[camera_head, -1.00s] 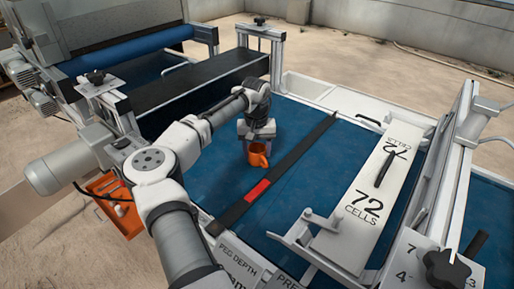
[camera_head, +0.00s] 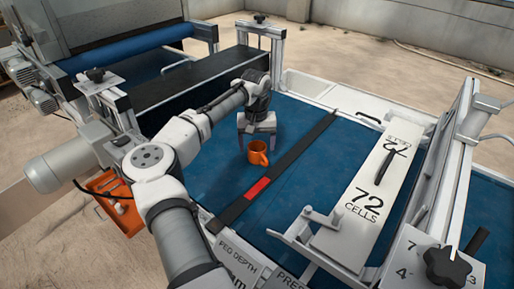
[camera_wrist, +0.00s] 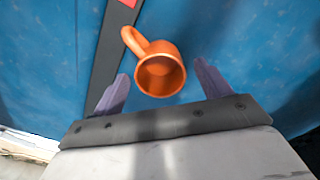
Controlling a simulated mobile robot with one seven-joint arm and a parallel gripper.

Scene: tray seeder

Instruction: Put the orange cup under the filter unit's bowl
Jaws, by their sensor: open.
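My gripper (camera_head: 257,148) is open just behind and above the cup. In the wrist view the cup (camera_wrist: 160,72) shows its open mouth, with its handle toward the upper left. The two fingertips (camera_wrist: 158,82) are spread on either side of the cup's near edge, with gaps between them and the cup. I cannot make out a filter unit or its bowl in these views.
The black bar (camera_head: 290,163) crosses the blue belt (camera_head: 225,172) right of the cup. The white 72-cell plate (camera_head: 362,190) stands further right. An orange tray (camera_head: 118,215) hangs at the left. A dark bridge (camera_head: 185,82) lies behind my arm.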

